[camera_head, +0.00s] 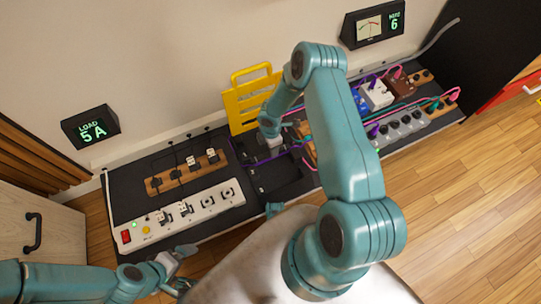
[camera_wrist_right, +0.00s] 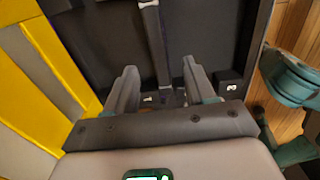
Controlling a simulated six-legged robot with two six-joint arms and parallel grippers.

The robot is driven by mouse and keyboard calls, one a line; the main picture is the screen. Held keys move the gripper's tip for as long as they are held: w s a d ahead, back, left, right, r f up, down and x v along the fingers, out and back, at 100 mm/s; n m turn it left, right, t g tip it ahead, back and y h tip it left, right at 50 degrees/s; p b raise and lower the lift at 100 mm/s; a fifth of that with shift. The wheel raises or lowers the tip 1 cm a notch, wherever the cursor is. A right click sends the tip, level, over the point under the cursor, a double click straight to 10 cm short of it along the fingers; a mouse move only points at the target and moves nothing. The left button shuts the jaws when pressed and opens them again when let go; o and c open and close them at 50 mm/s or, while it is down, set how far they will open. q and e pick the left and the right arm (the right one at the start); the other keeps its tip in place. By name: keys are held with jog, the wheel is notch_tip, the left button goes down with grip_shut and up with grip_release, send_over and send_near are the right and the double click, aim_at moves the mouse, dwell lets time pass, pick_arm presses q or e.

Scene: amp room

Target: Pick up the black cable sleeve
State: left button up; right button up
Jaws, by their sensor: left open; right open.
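I cannot pick out the black cable sleeve for certain against the black surfaces. In the right wrist view, a narrow dark strip (camera_wrist_right: 155,45) with a pale band near its top runs between my right gripper's fingers (camera_wrist_right: 159,66). I cannot tell whether it is the sleeve or a tray divider. The fingers are apart and nothing is seen clamped. My left gripper (camera_head: 178,267) is open and empty in front of the white power strip.
The white power strip (camera_head: 222,195) and a wooden plug board (camera_head: 160,186) are on the left. A yellow rack (camera_head: 243,105) stands behind the tray. Several cables, plugs and a grey strip (camera_head: 405,127) crowd the right. A load meter (camera_head: 90,127) stands at the left.

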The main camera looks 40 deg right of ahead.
notch_tip(320, 180, down, 6)
jog(key=shift+d+b, duration=0.1)
jog(key=shift+b, duration=1.1)
jog(key=shift+c, duration=0.6)
grip_shut()
